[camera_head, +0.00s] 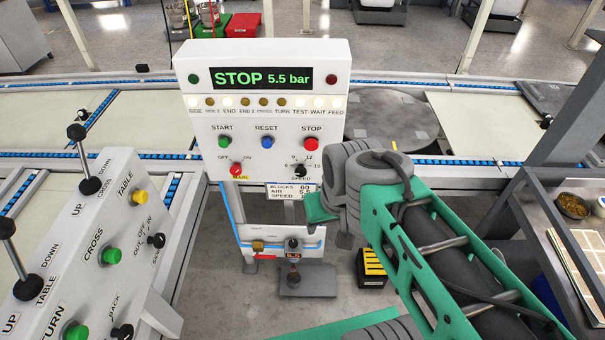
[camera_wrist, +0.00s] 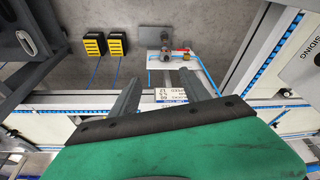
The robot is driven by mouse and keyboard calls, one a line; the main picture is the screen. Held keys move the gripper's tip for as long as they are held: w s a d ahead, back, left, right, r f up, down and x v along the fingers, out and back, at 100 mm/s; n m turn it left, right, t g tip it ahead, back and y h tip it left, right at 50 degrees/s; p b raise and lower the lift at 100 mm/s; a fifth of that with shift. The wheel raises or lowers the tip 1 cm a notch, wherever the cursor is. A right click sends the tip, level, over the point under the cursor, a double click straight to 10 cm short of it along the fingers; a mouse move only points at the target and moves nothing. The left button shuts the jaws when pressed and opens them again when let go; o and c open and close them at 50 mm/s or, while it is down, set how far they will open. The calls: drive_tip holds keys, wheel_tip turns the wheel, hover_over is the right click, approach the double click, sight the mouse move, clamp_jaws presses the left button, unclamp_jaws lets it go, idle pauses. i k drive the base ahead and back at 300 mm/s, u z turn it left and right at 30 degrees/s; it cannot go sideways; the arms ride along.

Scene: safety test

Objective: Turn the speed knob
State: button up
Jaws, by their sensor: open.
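The speed knob (camera_head: 300,171) is a small black dial at the lower right of the white control panel (camera_head: 207,128), with numbers around it and the word SPEED below. My gripper is mostly hidden behind my arm in the head view, where its green housing (camera_head: 318,207) shows just below and right of the knob. In the wrist view my gripper (camera_wrist: 158,82) has its two grey fingers spread apart with nothing held between them. A placard (camera_head: 291,193) listing blocks, air and speed hangs under the panel; its speed value is partly covered. The knob cannot be made out in the wrist view.
The panel display (camera_head: 261,78) reads STOP 5.5 bar. The red stop button (camera_head: 311,143) is just above the knob, and the red main switch (camera_head: 236,169) is to its left. A lever console (camera_head: 95,230) stands at left. An air valve unit (camera_head: 291,250) is below.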

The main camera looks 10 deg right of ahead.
sight(301, 171)
drive_tip(key=z, duration=1)
drive_tip(key=k, duration=0.95)
drive_tip(key=u, duration=1.6)
drive_tip(key=i, duration=0.5)
drive_tip(key=u, duration=0.05)
